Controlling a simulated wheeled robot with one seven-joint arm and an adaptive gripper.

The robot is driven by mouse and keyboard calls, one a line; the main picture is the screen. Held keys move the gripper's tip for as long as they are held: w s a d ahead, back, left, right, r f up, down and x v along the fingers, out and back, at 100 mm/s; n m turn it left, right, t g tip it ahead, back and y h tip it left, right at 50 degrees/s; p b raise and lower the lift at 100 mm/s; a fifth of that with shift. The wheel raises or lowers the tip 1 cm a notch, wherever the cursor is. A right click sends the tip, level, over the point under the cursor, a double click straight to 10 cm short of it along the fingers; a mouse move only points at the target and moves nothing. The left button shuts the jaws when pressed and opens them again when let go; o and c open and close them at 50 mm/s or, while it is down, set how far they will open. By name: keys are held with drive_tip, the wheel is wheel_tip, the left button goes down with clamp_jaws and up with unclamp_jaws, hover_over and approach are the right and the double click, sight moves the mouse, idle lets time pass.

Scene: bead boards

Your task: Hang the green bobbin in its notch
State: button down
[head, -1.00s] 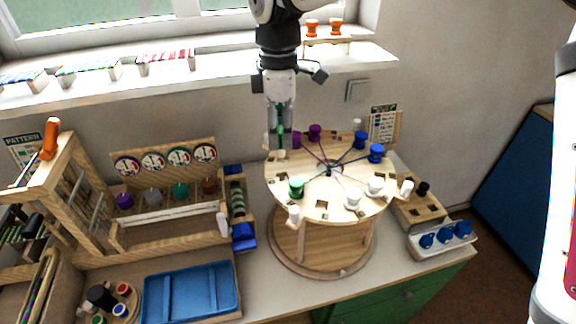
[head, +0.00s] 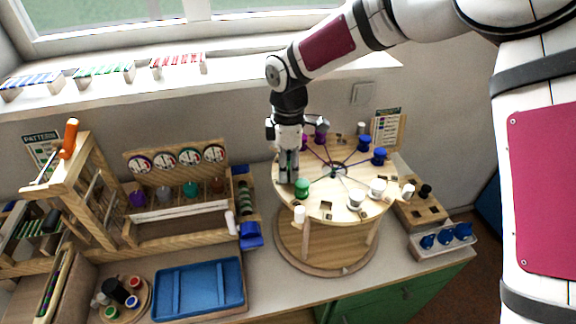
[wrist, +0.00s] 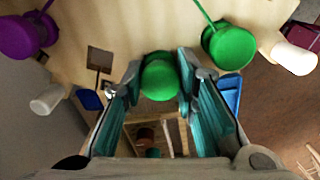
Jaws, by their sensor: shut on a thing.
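My gripper (head: 288,178) is at the left edge of the round wooden board (head: 330,207). In the wrist view its fingers (wrist: 161,84) are shut on the green bobbin (wrist: 160,78), seen end-on at the board's edge. Any notch under this bobbin is hidden, and I cannot tell whether it touches the board. Another green bobbin (wrist: 228,46), with a green cord, sits on the board to the right of the fingers; it also shows in the head view (head: 302,187). A square dark hole (wrist: 100,58) shows left of the held bobbin.
Purple (wrist: 22,35), blue (head: 380,155) and white (head: 377,187) bobbins sit around the board, with cords running to its centre. A white peg (head: 299,215) stands at the front-left edge. A blue tray (head: 240,290) and a wooden rack (head: 175,228) are to the left.

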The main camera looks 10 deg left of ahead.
sight(289, 165)
drive_tip(key=c, duration=1.5)
unclamp_jaws()
drive_tip(key=shift+f, duration=0.1)
drive_tip(key=shift+c, duration=0.2)
wheel_tip(289, 165, up, 11)
drive_tip(key=b, duration=0.2)
drive_tip(key=shift+w+f+b, duration=0.1)
drive_tip(key=shift+f+b, duration=0.1)
drive_tip(key=shift+b, duration=0.15)
drive_tip(key=shift+r, duration=0.85)
drive_tip(key=shift+d, duration=0.1)
